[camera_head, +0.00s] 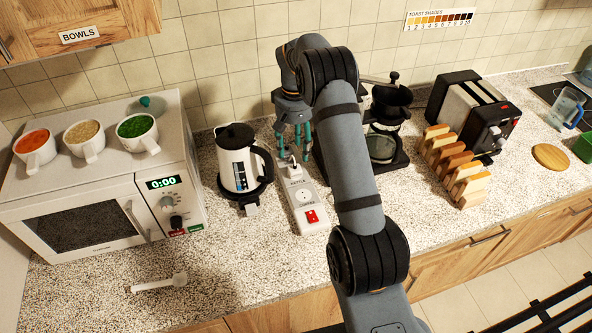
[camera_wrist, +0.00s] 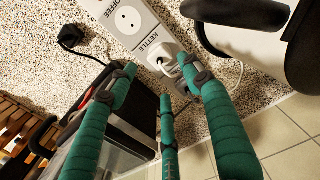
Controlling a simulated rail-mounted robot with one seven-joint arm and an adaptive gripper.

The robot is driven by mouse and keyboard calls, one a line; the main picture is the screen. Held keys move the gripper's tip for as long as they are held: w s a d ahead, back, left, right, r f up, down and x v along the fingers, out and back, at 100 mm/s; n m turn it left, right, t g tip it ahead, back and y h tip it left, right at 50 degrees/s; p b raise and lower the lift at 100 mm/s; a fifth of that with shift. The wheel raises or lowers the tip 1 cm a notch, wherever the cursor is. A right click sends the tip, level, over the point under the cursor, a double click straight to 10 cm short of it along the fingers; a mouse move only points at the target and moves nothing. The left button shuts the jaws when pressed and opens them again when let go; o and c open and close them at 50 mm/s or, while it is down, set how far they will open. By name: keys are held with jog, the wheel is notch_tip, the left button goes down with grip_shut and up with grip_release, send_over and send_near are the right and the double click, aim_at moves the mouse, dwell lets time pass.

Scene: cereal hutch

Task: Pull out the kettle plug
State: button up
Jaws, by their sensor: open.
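A white plug (camera_wrist: 167,60) sits at the socket beside the KETTLE label on the white power strip (camera_wrist: 128,20), with a white cord leading off to the right. In the head view the strip (camera_head: 303,205) lies on the counter just right of the white and black kettle (camera_head: 236,165). My gripper (camera_head: 293,156) is above the strip's far end, fingers pointing down and spread open. In the wrist view its teal fingers (camera_wrist: 158,78) stand around the plug with nothing clasped. Fingertip contact with the plug cannot be told.
A black plug (camera_wrist: 72,36) lies loose on the counter beside the strip. The coffee maker (camera_head: 384,140) stands close right of my gripper. A microwave (camera_head: 95,215) with several bowls is at left; a toaster (camera_head: 474,112) and bread rack (camera_head: 455,165) are at right.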

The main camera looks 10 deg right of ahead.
aim_at(295, 168)
notch_tip(295, 168, down, 9)
jog(key=b, duration=0.7)
jog(key=shift+c, duration=0.6)
dwell(0.5)
jog(key=c, duration=1.1)
grip_shut()
jog(key=o, duration=1.5)
grip_release()
jog(key=shift+r, duration=0.2)
notch_tip(295, 168, up, 12)
jog(key=shift+f, duration=0.1)
